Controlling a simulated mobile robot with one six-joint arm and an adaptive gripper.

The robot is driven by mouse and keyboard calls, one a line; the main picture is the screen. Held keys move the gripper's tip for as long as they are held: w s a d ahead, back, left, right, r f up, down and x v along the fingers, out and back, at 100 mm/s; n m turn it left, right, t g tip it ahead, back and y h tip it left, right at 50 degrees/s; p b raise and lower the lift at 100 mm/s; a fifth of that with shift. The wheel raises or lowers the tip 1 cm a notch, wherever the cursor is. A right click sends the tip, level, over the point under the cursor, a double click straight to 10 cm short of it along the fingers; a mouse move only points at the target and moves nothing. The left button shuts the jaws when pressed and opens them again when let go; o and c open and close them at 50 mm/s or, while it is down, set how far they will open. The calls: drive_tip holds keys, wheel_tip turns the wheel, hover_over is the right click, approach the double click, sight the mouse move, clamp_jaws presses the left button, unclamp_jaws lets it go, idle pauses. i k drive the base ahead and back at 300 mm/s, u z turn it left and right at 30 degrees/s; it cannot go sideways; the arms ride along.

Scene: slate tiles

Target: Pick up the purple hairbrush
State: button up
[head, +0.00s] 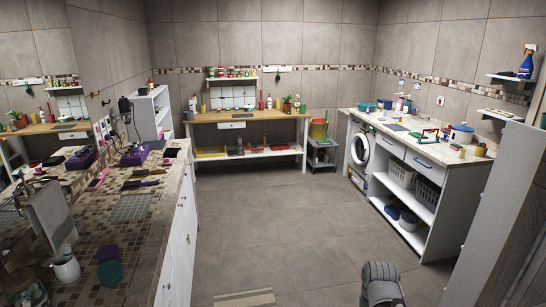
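Several small items lie on the tiled counter at the left in the head view. A slim dark item (140,184) with a purplish tint lies near a grey mesh mat; it may be the purple hairbrush, but it is too small to tell. A purple box-like thing (134,156) stands behind it, and a pink item (97,181) lies to its left. A grey rounded part of my arm shows at the bottom right of centre, over the floor and apart from the counter. My gripper's fingers are not visible.
The tiled counter (75,225) holds a grey mat (131,208), a purple round thing (108,252), a teal one (109,273) and a white jug (66,266). A wooden-topped bench (215,117) stands at the back, a white washer counter (455,181) at right. The middle floor is clear.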

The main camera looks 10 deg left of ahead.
sight(132, 184)
drive_tip(key=u, duration=0.1)
drive_tip(key=i, duration=1.6)
drive_tip(key=u, duration=0.45)
drive_tip(key=i, duration=0.8)
drive_tip(key=u, duration=0.5)
drive_tip(key=i, duration=1.15)
drive_tip(key=u, duration=0.35)
